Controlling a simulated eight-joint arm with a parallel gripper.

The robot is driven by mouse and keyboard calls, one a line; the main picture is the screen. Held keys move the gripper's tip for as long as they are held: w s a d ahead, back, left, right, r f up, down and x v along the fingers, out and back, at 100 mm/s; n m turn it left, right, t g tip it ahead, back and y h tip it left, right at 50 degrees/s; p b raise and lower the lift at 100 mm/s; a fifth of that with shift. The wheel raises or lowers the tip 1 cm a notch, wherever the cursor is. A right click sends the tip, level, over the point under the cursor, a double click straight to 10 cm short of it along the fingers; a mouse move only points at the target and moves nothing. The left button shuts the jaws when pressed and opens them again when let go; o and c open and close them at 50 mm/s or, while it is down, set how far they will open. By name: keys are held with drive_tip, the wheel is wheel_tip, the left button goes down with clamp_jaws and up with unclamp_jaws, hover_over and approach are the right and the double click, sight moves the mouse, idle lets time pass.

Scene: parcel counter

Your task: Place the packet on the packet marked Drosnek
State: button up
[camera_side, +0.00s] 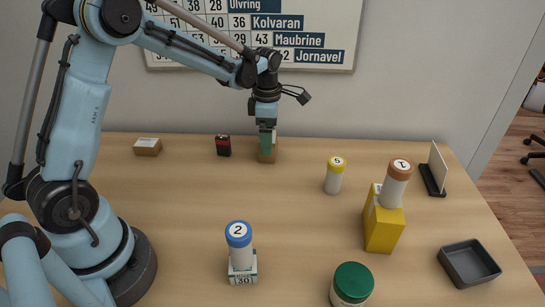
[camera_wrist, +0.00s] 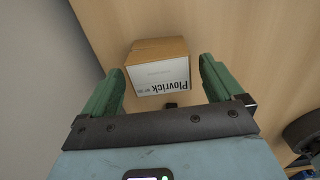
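A brown cardboard packet (camera_wrist: 158,68) is in the wrist view, its white label reading "Plovrick". It also shows at the back of the counter in the side view (camera_side: 267,156), partly hidden by my gripper (camera_side: 266,137). My gripper is open, its green fingers (camera_wrist: 161,66) to either side of this packet with gaps showing. Another small brown packet (camera_side: 147,149) with a white label lies at the back left; its label is too small to read. I cannot read the name Drosnek on anything.
A black-and-red item (camera_side: 223,146) stands left of my gripper. A yellow box (camera_side: 383,230) carries a brown-capped cylinder (camera_side: 397,186). Also here are a yellow-capped cylinder (camera_side: 334,177), blue-capped cylinder (camera_side: 239,246), green-lidded jar (camera_side: 351,285), grey tray (camera_side: 469,264) and card holder (camera_side: 433,179).

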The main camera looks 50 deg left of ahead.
wheel_tip(320, 180, up, 12)
drive_tip(key=s+d+f+m+t, duration=0.1)
drive_tip(key=s+d+m+t, duration=0.2)
drive_tip(key=s+m, duration=0.4)
drive_tip(key=s+d+f+m+t, duration=0.1)
drive_tip(key=s+d+m+t, duration=0.3)
drive_tip(key=m, duration=1.6)
drive_tip(key=s, duration=0.4)
drive_tip(key=shift+s+d, duration=0.15)
drive_tip(key=shift+d, duration=0.05)
